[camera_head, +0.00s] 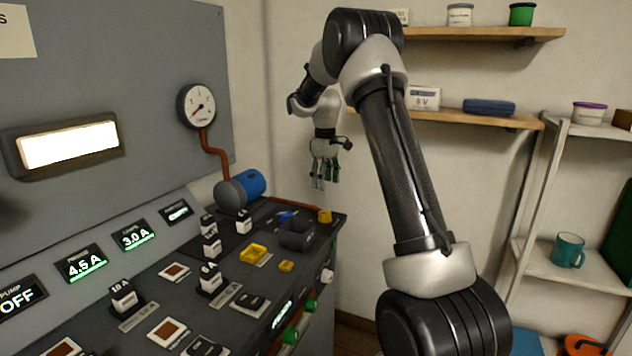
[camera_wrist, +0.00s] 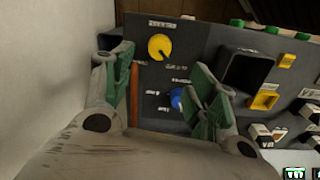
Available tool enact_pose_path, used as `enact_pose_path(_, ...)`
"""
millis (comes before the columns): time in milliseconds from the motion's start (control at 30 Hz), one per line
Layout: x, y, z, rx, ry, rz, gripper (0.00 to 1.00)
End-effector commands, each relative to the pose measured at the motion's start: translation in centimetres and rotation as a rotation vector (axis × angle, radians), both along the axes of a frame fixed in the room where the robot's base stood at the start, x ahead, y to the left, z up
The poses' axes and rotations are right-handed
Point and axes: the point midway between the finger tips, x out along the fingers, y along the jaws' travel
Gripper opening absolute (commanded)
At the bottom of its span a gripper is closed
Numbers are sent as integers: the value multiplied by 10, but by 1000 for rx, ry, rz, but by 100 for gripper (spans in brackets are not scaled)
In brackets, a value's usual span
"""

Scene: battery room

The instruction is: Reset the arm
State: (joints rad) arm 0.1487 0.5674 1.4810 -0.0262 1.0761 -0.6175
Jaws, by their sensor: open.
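My arm rises on the right of the head view and bends over toward the panel. My gripper (camera_head: 325,180) hangs pointing down near the far end of the console, with clear air below its fingertips. In the wrist view my gripper (camera_wrist: 160,92) has its green-padded fingers spread wide apart, with nothing between them. Beyond the fingers lie the yellow knob (camera_wrist: 159,47) and the blue knob (camera_wrist: 177,98) on the dark console (camera_wrist: 190,40).
A dark open bin (camera_head: 296,234), a yellow tray (camera_head: 253,253) and several labelled blocks stand on the console. A blue motor (camera_head: 241,188) and a gauge (camera_head: 197,106) are behind. Shelves (camera_head: 450,118) hold jars and boxes at right. A teal mug (camera_head: 568,250) stands lower.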

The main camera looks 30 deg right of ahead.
Motion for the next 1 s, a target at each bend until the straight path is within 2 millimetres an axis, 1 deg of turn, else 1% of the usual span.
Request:
enact_pose_path(200, 0, 0, 0, 0, 0, -8, 58)
enact_pose_path(300, 1, 0, 0, 1, -7, -66, 58)
enact_pose_path(333, 0, 0, -3, 2, -4, -97, 58)
enact_pose_path(367, -8, 2, -11, 5, 12, -130, 58)
enact_pose_path(433, -28, 5, -28, 10, 56, -193, 58)
enact_pose_path(467, -41, 7, -30, 11, 70, -226, 58)
enact_pose_path(500, -60, 11, -27, 11, 81, -270, 58)
enact_pose_path(600, -98, 22, -10, 12, 82, -346, 58)
enact_pose_path(667, -121, 28, 1, 12, 79, -382, 58)
enact_pose_path(700, -136, 32, 9, 12, 72, -404, 58)
enact_pose_path(767, -161, 39, 21, 14, 60, -434, 58)
enact_pose_path(800, -179, 44, 30, 15, 47, -454, 58)
enact_pose_path(867, -207, 51, 42, 18, 28, -481, 58)
enact_pose_path(900, -226, 56, 49, 22, 12, -497, 58)
enact_pose_path(967, -256, 63, 59, 28, -14, -517, 58)
enact_pose_path(1000, -274, 67, 64, 32, -32, -527, 58)
